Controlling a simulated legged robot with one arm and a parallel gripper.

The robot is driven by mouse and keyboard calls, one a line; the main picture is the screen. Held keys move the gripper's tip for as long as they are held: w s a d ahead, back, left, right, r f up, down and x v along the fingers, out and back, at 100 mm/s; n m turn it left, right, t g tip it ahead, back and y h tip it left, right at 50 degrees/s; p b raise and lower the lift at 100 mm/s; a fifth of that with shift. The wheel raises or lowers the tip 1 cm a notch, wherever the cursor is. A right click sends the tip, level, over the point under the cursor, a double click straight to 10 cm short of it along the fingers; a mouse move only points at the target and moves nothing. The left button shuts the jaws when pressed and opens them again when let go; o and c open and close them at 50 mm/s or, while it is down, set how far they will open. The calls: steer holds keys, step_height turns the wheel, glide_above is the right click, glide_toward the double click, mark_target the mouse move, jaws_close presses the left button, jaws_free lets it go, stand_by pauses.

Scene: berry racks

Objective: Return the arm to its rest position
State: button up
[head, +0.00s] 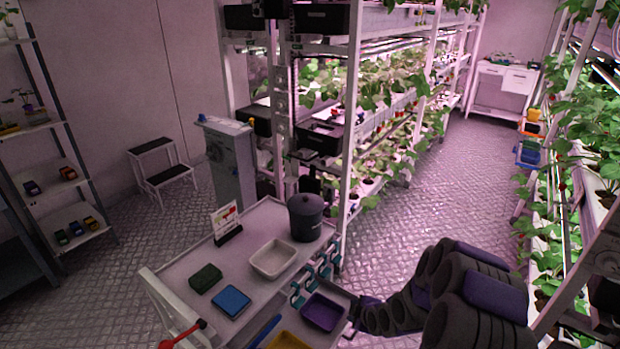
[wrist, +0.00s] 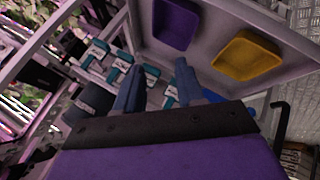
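My arm (head: 480,300), dark with purple panels, reaches in from the lower right in the head view. Its far end is beside the right end of the white cart, near the purple tray (head: 322,312). In the wrist view the two blue-grey fingers of my gripper (wrist: 158,80) stand well apart with nothing held between them. The gripper is open. Beyond the fingertips are the cart's edge, the purple tray (wrist: 172,24) and the yellow tray (wrist: 246,56). In the head view the fingers are too small and dark to make out clearly.
The white cart (head: 190,262) carries a white bin (head: 273,259), a dark lidded pot (head: 305,217), and green and blue boxes. Teal-handled tools (wrist: 122,54) hang along its side, close to my fingers. Plant racks (head: 590,150) stand at right. The aisle floor (head: 450,190) is clear.

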steer(key=s+r+m+g+h, duration=0.2)
steer(key=s+r+m+g, duration=0.15)
steer(key=s+r, duration=0.55)
steer(key=s+r+m+g, duration=0.2)
steer(key=s+r+m, duration=0.2)
steer(key=s, duration=0.7)
steer(key=s+r+m+g, duration=0.2)
steer(key=s+r+m, duration=0.2)
steer(key=s+r, duration=0.5)
steer(key=s+r+m+g+h, duration=0.1)
steer(key=s+r+m, duration=0.3)
steer(key=s, duration=0.9)
step_height(320, 180, up, 4)
steer(key=shift+s+f+g, duration=0.25)
steer(key=shift+g, duration=0.3)
